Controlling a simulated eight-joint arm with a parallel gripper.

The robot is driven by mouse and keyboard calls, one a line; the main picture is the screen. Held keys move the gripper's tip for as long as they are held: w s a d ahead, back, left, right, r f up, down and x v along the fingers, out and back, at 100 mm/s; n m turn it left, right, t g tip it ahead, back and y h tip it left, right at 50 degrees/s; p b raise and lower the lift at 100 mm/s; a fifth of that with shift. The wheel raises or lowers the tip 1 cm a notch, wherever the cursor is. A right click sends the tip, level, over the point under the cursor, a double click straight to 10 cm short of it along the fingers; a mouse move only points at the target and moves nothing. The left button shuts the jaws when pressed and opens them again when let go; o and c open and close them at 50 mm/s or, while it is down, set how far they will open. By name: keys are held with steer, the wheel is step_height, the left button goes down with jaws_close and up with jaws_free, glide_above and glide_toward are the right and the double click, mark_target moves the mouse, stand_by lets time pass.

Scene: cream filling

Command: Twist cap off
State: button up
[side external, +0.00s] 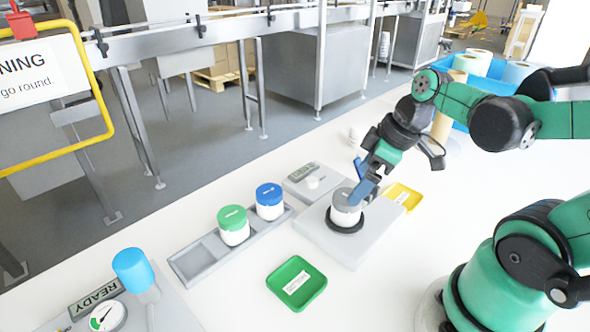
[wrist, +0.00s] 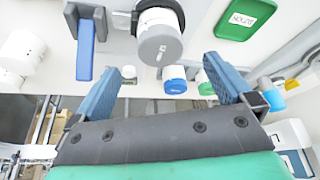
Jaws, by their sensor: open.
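A white jar (side external: 347,218) with a grey cap (side external: 345,199) stands upright in a black ring on a pale grey block (side external: 335,240). In the wrist view the grey cap (wrist: 160,45) faces me near the top centre, ahead of my fingers. My gripper (wrist: 163,66) is open and empty, its blue fingers spread wide to left and right. In the side view my gripper (side external: 364,177) is close to the cap, above and to its right; whether a finger touches it I cannot tell. A blue handle (wrist: 84,50) shows beside the jar in the wrist view.
A grey rack (side external: 205,262) holds a green-capped jar (side external: 233,225) and a blue-capped jar (side external: 270,201). A green tray (side external: 312,288) lies in front, a yellow tray (side external: 413,198) behind right. A blue-topped post (side external: 132,268) stands front left beside a gauge.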

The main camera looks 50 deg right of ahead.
mark_target(351, 189)
steer(key=shift+x, duration=2)
steer(key=c, duration=1.2)
steer(key=n, duration=0.2)
steer(key=n+y, duration=0.1)
steer(key=shift+w+d+n+g, duration=0.1)
steer(key=shift+d+n+g, duration=0.05)
steer(key=shift+n+g, duration=0.2)
steer(key=shift+c, duration=0.2)
steer(key=shift+n+g+y, duration=0.25)
steer(key=shift+n+y, duration=0.15)
steer(key=shift+n, duration=0.55)
steer(key=n+g, duration=0.1)
steer(key=n, duration=0.2)
steer(key=shift+w+y, duration=0.1)
steer(key=shift+y, duration=0.2)
steer(key=n+g, duration=0.1)
steer(key=n, duration=0.1)
steer(key=shift+n, duration=0.4)
